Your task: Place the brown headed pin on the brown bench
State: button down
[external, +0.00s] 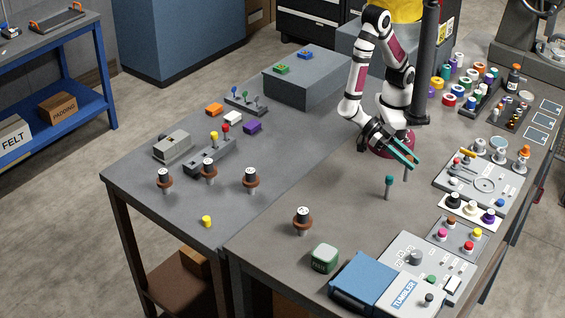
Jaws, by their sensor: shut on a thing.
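My gripper (405,155), with teal fingers, is over the brownish bench (345,200) on the right. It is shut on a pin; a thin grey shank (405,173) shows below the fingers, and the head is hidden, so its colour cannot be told. Just left of it, a teal-headed pin (388,187) stands upright on the same bench. Similar brown-collared pieces (251,180) stand on the dark grey bench (130,185) to the left.
A green box (324,259), a blue tumbler case (365,281) and a button panel (430,268) occupy the front right. Another panel (485,183) and several coloured spools (462,85) line the right edge. The brownish bench's middle left is clear.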

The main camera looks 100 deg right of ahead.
jog(key=shift+n+g+h, duration=0.5)
jog(key=shift+n+h, duration=0.2)
jog(key=f, duration=0.3)
jog(key=s+d+f, duration=0.1)
jog(key=f, duration=0.3)
jog(key=s+f, duration=0.1)
jog(key=f, duration=0.2)
jog(key=shift+s+d+f, duration=0.15)
jog(key=shift+s+f, duration=0.05)
jog(key=c, duration=0.6)
grip_release()
jog(key=shift+f, duration=0.1)
